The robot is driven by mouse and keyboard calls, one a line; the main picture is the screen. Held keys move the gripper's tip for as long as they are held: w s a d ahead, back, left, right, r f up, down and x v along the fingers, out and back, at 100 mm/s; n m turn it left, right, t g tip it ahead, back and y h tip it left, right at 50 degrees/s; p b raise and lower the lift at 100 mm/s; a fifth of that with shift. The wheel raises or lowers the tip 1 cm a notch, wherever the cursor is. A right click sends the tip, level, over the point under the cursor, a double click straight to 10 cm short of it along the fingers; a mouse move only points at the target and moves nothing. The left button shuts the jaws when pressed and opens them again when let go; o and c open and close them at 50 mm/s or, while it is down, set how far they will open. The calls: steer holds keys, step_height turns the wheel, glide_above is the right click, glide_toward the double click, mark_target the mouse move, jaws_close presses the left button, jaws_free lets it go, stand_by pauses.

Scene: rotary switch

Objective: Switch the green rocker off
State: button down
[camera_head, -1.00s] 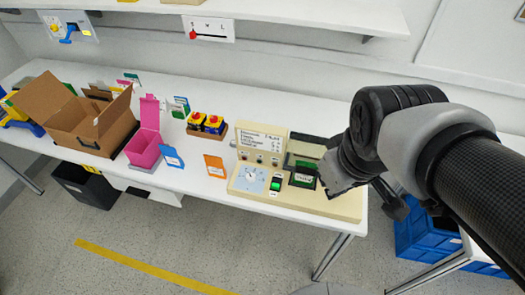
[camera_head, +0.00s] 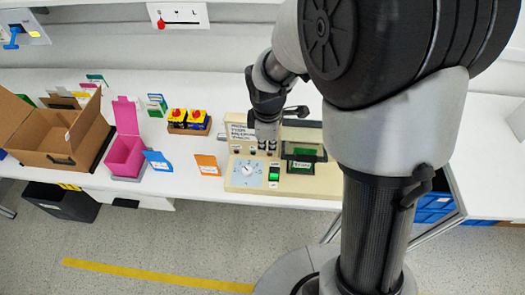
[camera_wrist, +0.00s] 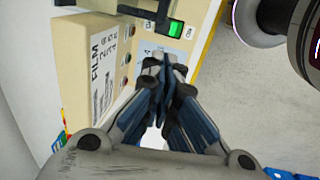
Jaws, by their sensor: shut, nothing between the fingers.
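The green rocker (camera_head: 274,174) sits in a dark frame on the flat front part of the beige control box (camera_head: 310,186). In the wrist view the lit green rocker (camera_wrist: 175,28) shows at the top, with small labels at its ends. My gripper (camera_head: 267,148) is over the box, at its upright text panel and behind the rocker. In the wrist view my gripper (camera_wrist: 166,62) is shut with its fingertips together and empty. The fingertips appear apart from the rocker. Part of the text panel is hidden behind my gripper in the head view.

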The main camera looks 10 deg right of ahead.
steer(key=b, duration=0.6)
glide_toward(267, 172)
steer(key=f, duration=0.2)
steer(key=w+f, duration=0.1)
steer(key=f, duration=0.2)
steer(key=shift+w+d+f, duration=0.1)
steer(key=shift+d+f, duration=0.05)
steer(key=shift+f, duration=0.05)
steer(key=shift+p, duration=0.9)
steer(key=shift+w+d+g+p, duration=0.15)
steer(key=shift+g+p, duration=0.25)
steer(key=shift+p, duration=0.3)
steer(key=shift+f, duration=0.3)
